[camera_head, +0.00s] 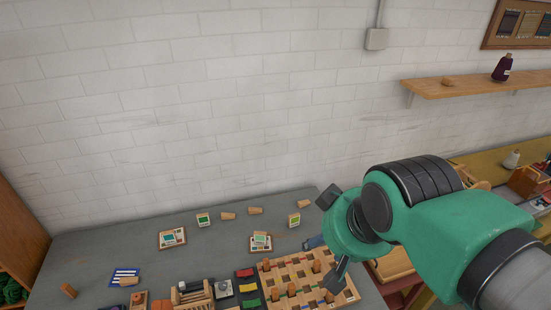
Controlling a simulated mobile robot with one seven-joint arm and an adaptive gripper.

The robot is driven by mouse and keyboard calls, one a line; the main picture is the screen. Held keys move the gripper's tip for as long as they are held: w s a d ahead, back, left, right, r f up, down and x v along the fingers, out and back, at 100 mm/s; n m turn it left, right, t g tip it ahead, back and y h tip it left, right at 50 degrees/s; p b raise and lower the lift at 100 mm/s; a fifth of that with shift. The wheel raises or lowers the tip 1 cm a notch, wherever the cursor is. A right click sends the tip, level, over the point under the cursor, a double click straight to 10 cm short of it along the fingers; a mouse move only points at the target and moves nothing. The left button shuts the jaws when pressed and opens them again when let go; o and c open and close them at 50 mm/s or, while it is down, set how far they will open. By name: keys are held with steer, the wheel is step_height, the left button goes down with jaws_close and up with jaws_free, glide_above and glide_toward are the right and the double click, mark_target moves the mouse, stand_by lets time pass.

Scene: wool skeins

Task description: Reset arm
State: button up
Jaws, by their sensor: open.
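My gripper (331,237) is at the end of my green and black arm, which reaches in from the right. Its dark fingers are spread apart, one up and one down, and nothing shows between them. It is over the right part of the grey table (100,252), in front of a wooden board (346,293) in the picture. The lower finger covers part of the board, and the height above it is hard to tell.
Orange-brown pegs stand on the board. Red, yellow and green pieces (248,288) and a wooden rack (196,298) are left of it. Small cards and wooden pieces lie farther back. A wall shelf (460,88) holds a dark purple cone (502,69). The table's left side is mostly clear.

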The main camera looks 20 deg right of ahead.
step_height(320, 180, down, 6)
steer(key=b, duration=0.5)
steer(key=shift+f+b, duration=0.15)
steer(key=shift+b, duration=0.25)
